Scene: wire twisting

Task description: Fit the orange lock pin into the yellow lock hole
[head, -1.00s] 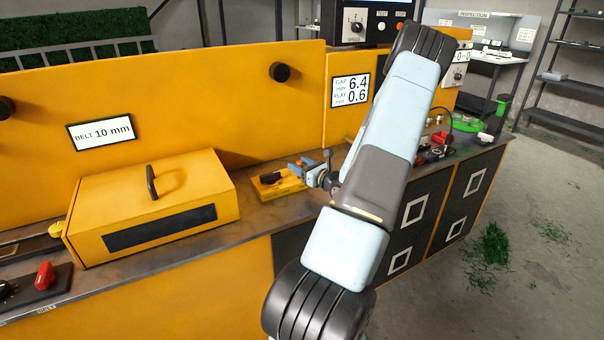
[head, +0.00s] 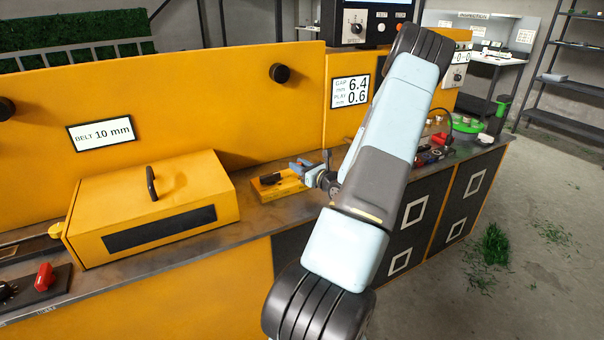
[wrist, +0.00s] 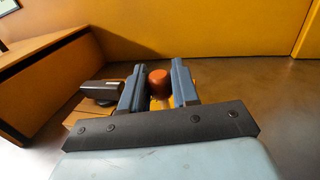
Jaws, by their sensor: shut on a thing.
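An orange-red lock pin (wrist: 159,79) with a rounded top stands between the two blue-grey fingers of my gripper (wrist: 156,88) in the wrist view. My gripper is shut on it. Yellow surface of a block (wrist: 160,103) shows just below the pin, between the fingers. In the head view my gripper (head: 304,168) is over the right end of this low yellow block (head: 287,187) on the bench. The lock hole is hidden, and I cannot tell whether the pin is in it.
A black handle (wrist: 98,90) lies on the block left of my fingers; it also shows in the head view (head: 270,179). A yellow box (head: 160,190) with a handle stands to the left. A yellow wall (head: 230,110) rises behind. The bench right of my fingers is clear.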

